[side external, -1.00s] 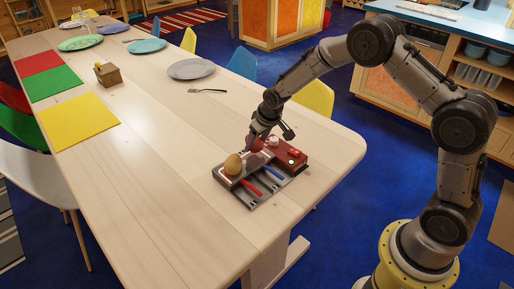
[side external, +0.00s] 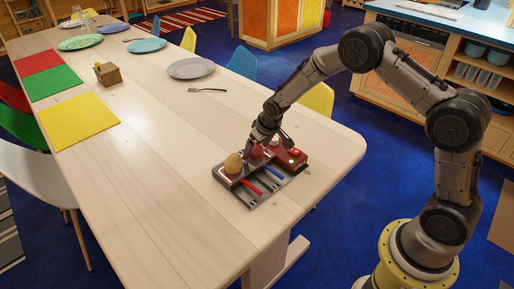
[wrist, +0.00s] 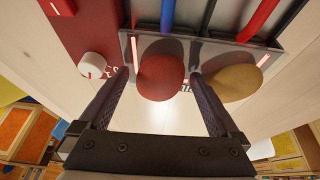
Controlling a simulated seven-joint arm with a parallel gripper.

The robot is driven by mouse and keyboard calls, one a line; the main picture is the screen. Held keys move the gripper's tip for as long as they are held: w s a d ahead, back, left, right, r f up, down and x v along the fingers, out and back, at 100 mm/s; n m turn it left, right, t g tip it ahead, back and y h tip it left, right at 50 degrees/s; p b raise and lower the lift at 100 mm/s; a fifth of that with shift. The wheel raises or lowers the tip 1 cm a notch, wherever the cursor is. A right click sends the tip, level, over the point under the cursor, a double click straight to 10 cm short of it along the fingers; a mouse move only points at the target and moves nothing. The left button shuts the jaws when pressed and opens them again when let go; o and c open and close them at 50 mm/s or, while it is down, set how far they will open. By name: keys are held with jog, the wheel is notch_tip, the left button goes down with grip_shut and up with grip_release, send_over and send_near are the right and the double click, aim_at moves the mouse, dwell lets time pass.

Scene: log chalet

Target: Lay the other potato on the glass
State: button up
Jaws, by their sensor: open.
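The red potato (wrist: 160,75) is in the wrist view, between the two fingers of my gripper (wrist: 160,78), with a gap on each side. It also shows in the side view (side external: 257,152), below the gripper, and appears to rest on the glass (wrist: 126,42). My gripper is open around it. The yellow-brown potato (side external: 233,163) lies just left of it in the side view, and at right in the wrist view (wrist: 235,82), outside the right finger. It too appears to be on the glass. The undersides of both potatoes are hidden.
The glass belongs to a device with a red box (side external: 292,160), a white knob (wrist: 92,65), and red (side external: 251,187) and blue (side external: 273,172) bars. A fork (side external: 207,90), a grey plate (side external: 191,68) and mats stand farther off. The table around the device is clear.

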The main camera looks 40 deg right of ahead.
jog(key=shift+r, duration=0.1)
jog(key=shift+r, duration=0.25)
jog(key=v, duration=1.2)
jog(key=s+r, duration=1.4)
jog(key=s, duration=0.1)
jog(key=s+a+t, duration=0.1)
jog(key=s+a, duration=0.1)
jog(key=s, duration=1.5)
jog(key=shift+y, duration=0.3)
jog(key=shift+r, duration=0.1)
